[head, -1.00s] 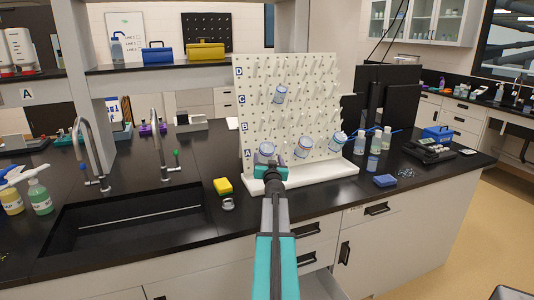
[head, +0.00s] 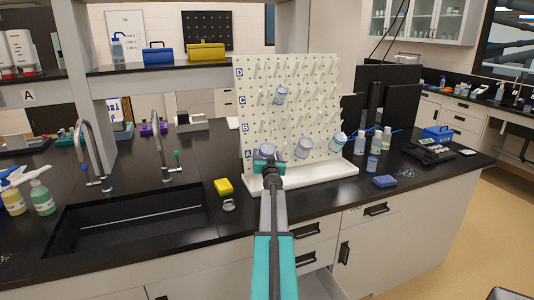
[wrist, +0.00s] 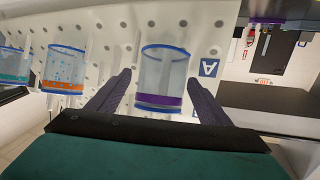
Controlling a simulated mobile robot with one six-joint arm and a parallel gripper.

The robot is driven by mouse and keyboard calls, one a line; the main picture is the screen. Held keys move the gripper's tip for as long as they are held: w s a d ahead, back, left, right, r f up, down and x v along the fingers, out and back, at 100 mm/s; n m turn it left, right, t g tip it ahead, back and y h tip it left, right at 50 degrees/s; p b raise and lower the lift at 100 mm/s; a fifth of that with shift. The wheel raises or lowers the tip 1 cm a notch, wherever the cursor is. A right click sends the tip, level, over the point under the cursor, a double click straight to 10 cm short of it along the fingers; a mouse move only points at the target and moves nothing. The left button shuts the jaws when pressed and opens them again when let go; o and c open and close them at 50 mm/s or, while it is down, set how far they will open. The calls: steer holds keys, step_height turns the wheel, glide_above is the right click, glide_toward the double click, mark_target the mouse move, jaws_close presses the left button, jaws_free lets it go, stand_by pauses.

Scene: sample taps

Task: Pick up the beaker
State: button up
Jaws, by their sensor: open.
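A clear beaker with blue rims and a purple band (wrist: 163,80) hangs on the white peg board, beside the label A. In the wrist view it appears between the two dark fingers of my gripper (wrist: 161,84), with a gap on each side. I cannot tell how far the fingers reach along it. In the head view my gripper (head: 267,162) is in front of the board's lower left and partly hides this beaker (head: 266,149). A beaker with an orange band (wrist: 63,70) and one with a teal band (wrist: 13,65) hang to its left in the wrist view.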

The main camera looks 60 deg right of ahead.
steer(key=shift+w+d, duration=0.1)
steer(key=shift+c, duration=0.4)
steer(key=c, duration=1)
